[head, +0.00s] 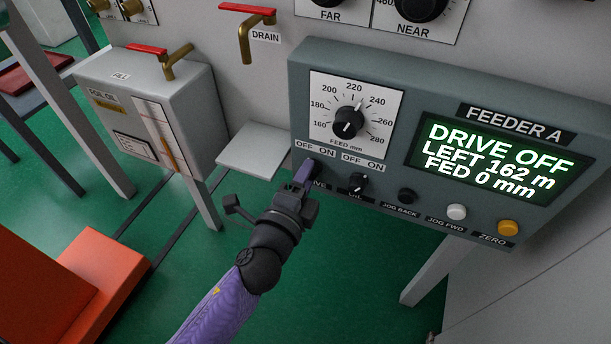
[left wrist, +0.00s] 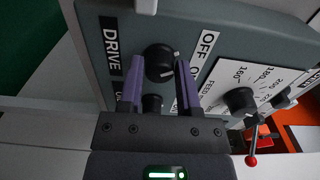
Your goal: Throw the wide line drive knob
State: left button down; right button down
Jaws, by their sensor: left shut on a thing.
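My left gripper (left wrist: 160,76) is shut on this knob, one purple finger on each side. In the head view, my left gripper (head: 306,174) covers most of the knob and part of its label. The panel's screen (head: 490,158) reads DRIVE OFF, LEFT 162 m, FED 0 mm. My right gripper is not in view.
A second OFF/ON knob (head: 358,183) is close to the right of my gripper. A jog back button (head: 406,196), a white button (head: 456,212) and an orange button (head: 508,228) follow. A feed dial (head: 347,123) is above. A grey foil oil box (head: 150,110) stands left.

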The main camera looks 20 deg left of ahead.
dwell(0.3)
pick_arm(q)
jog(key=shift+c, duration=2.3)
grip_release()
jog(key=shift+o, duration=0.7)
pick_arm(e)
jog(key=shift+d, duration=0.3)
pick_arm(q)
jog(key=s, duration=1)
jog(key=shift+a, duration=0.2)
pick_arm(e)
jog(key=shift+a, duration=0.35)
pick_arm(q)
jog(key=shift+r, duration=0.1)
